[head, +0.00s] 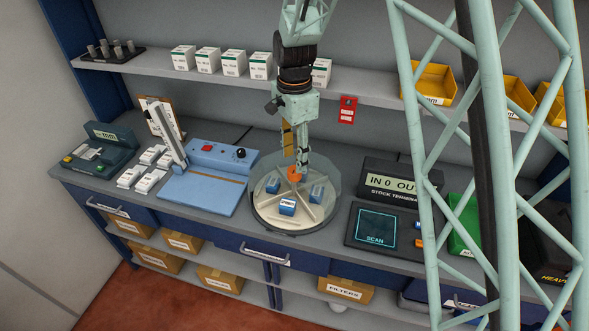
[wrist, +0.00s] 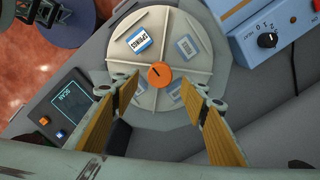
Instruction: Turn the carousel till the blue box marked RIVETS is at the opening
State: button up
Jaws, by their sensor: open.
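The carousel (head: 262,212) is a round, pale tray split by ribs, under a clear cover, with an orange knob (wrist: 160,76) at its centre. Blue boxes with white labels stand in its compartments. One box (head: 287,206) is at the front in the head view and looks brighter, as if uncovered; in the wrist view a bright box (wrist: 138,41) shows at upper left. Another box (wrist: 187,47) is at upper right, and fainter ones are lower down. The labels are too small to read surely, so I cannot tell which is RIVETS. My gripper (wrist: 160,90) is open above the knob, its fingers on either side.
A blue machine with a dial (head: 217,155) stands left of the carousel, and the stock terminal (head: 400,187) and scan pad (head: 376,228) stand right. A shelf (head: 150,67) with white boxes runs behind my arm. Little bench is free around the carousel.

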aim_at(294, 170)
jog(key=shift+f, duration=2.65)
jog(key=shift+c, duration=0.5)
jog(key=c, duration=1)
